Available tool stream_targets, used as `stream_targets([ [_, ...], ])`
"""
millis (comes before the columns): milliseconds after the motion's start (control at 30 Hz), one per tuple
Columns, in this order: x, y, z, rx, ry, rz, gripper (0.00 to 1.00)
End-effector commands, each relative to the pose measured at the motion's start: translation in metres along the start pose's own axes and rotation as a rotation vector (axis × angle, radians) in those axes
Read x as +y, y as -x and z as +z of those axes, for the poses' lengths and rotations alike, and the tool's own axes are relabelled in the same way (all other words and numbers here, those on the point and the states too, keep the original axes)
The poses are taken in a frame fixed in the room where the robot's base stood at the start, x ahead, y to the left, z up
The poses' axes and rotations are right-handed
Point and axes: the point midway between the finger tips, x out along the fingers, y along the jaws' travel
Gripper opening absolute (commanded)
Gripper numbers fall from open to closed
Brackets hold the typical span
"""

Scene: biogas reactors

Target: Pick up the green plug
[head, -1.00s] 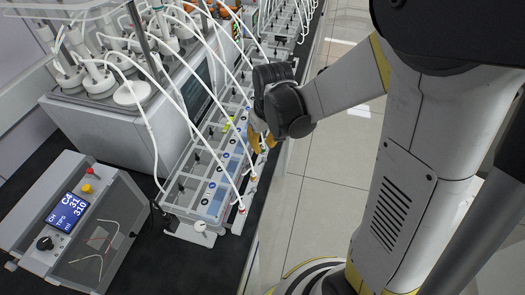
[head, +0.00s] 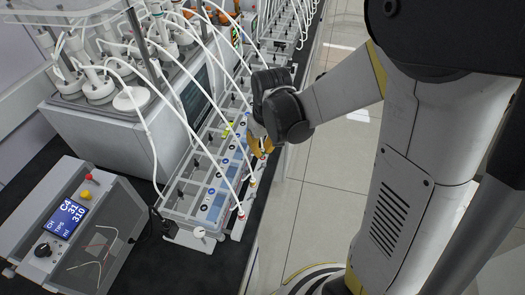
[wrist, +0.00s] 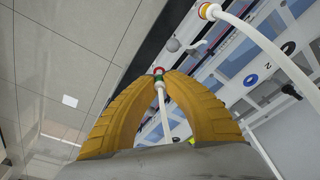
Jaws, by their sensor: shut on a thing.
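My gripper (wrist: 158,75) has its two yellow fingers closed together at the tips. Between the tips is the green plug (wrist: 158,70), a small ring-shaped end with green and red on it, and a white tube runs from it between the fingers. In the head view my gripper (head: 262,150) is at the right side of the clear rack (head: 215,200), and a small bit of red and green shows at its fingertips. The fingers hide most of the plug. I cannot tell whether it still touches the rack.
More tubes arch over the rack from the reactor unit (head: 150,130) at left. A control box (head: 75,225) stands at front left. Open tiled floor (head: 325,190) lies to the right.

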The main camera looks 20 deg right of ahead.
Motion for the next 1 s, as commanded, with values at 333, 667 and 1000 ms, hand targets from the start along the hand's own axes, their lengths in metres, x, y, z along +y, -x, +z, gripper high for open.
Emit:
stream_targets([
  [333,0.029,0.060,0.021,0.000,-0.007,0.001,0.00],
  [667,0.073,0.103,0.060,0.000,-0.004,0.001,0.00],
  [1000,0.082,0.110,0.068,0.000,0.000,0.000,0.00],
])
